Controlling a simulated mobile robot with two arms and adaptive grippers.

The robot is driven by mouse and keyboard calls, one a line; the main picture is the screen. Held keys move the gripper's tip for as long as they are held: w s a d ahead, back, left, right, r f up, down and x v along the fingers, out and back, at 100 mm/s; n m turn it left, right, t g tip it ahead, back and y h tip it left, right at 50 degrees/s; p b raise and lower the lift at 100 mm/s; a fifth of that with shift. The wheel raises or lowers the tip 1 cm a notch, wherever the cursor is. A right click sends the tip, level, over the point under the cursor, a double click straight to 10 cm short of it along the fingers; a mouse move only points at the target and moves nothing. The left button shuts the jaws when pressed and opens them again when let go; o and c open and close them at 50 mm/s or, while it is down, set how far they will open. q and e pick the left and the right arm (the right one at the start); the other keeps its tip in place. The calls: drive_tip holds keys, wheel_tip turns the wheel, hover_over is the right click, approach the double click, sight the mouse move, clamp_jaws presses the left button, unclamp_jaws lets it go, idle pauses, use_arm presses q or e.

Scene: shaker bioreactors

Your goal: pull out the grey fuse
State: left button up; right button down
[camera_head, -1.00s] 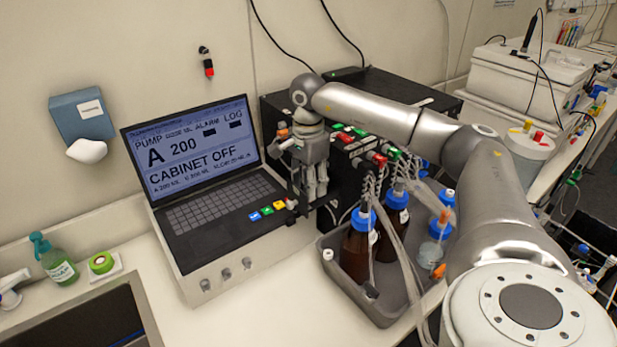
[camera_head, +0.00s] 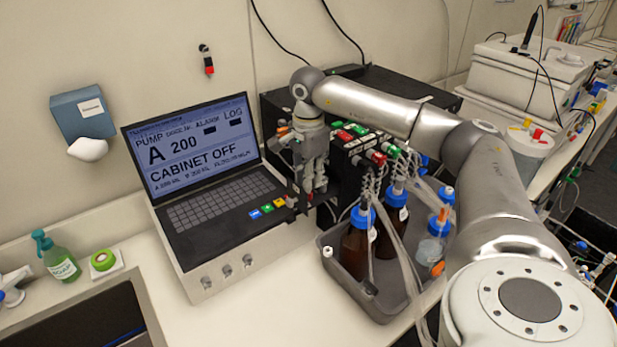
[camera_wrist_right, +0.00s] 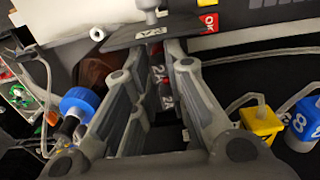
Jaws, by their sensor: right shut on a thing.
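My right gripper (camera_head: 313,186) points down between the laptop-like console and the black cabinet. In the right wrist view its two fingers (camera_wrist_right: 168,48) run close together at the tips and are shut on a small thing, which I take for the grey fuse. The fingers hide most of it. Below the tips a dark strip with "2A" labels (camera_wrist_right: 160,76) shows between the fingers. The fuse cannot be made out in the head view. My left gripper is in neither view.
The console (camera_head: 205,185) reads "CABINET OFF". A black cabinet (camera_head: 430,100) stands behind the gripper. A grey tray (camera_head: 385,312) with brown bottles (camera_head: 355,250) and tubes stands close on the right.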

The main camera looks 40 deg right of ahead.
drive_tip(key=shift+r, duration=0.3)
drive_tip(key=shift+r+p, duration=0.3)
drive_tip(key=shift+p, duration=0.15)
drive_tip(key=shift+r, duration=0.3)
drive_tip(key=shift+r+p, duration=0.2)
drive_tip(key=shift+p, duration=0.2)
drive_tip(key=shift+r, duration=0.1)
drive_tip(key=shift+r+p, duration=1.2)
drive_tip(key=shift+r, duration=0.2)
